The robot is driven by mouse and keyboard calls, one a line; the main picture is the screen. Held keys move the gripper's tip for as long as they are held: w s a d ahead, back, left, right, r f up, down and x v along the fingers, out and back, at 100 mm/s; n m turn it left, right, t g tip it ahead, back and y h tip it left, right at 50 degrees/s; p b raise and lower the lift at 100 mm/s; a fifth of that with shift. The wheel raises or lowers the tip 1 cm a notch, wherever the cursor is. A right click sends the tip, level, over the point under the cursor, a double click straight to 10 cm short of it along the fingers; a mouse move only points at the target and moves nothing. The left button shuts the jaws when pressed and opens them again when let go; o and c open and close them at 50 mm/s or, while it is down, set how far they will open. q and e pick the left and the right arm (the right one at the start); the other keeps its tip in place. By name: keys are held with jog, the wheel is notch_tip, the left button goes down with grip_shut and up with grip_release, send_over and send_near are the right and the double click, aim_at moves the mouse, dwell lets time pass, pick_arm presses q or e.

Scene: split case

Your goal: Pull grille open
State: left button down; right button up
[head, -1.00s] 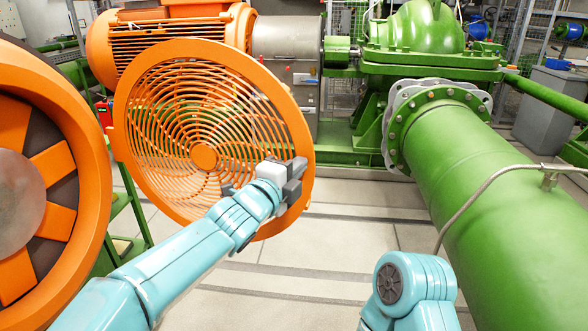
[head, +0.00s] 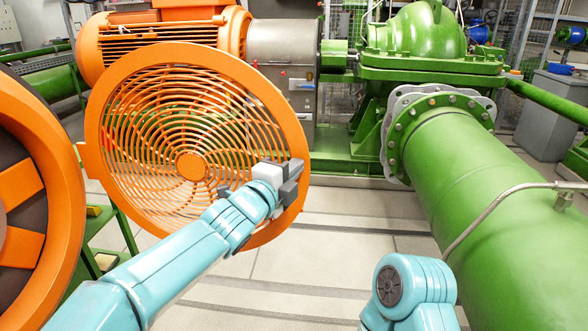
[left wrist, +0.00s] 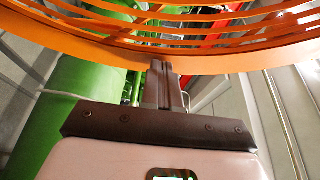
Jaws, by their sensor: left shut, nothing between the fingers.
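The orange round grille (head: 141,137), with ring-shaped bars and a solid hub, stands swung out from the orange fan housing (head: 67,206) at the left of the head view. Its left edge is beside the housing, whose front is uncovered. My left gripper (head: 291,180) is at the grille's lower right rim, overlapping it in the head view. In the left wrist view the left gripper's fingers (left wrist: 162,82) are together with nothing between them. Their tips meet the orange rim (left wrist: 215,63) in the picture; I cannot tell whether they touch. My right gripper is out of view.
A large green pipe (head: 480,185) with a bolted flange fills the right side. An orange motor (head: 160,45) and green pump (head: 425,40) stand behind. Pale floor (head: 330,255) lies open between the grille and pipe. A green stand (head: 100,235) is below the grille's left.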

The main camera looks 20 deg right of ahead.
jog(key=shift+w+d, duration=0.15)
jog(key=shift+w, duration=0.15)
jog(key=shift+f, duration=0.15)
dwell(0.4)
